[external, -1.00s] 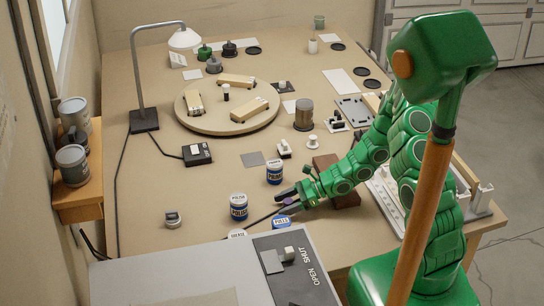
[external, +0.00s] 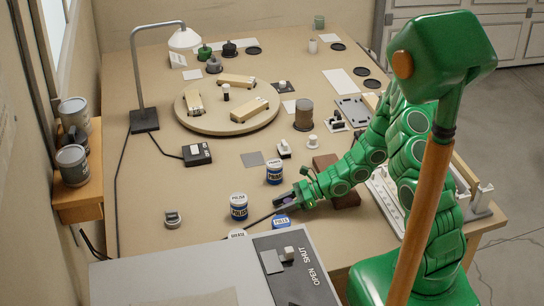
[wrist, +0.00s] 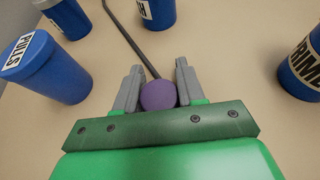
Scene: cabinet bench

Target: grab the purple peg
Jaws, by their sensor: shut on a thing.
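The purple peg (wrist: 158,95) shows a round purple end between my gripper's fingers in the wrist view. A thin dark rod runs from behind it up and to the left; I cannot tell whether it is joined to the peg. My gripper (wrist: 158,75) is shut on the peg, one grey finger on each side. In the external view my gripper (external: 283,202) is low over the near part of the bench, between blue cans, and the peg is barely visible there.
Labelled blue cans stand close around my gripper: one left (external: 238,208), one behind (external: 274,172) and one in front (external: 281,222). A brown block (external: 346,196) lies under my forearm. A grey box with an OPEN/SHUT switch (external: 289,253) is nearer. The bench left of the cans is mostly clear.

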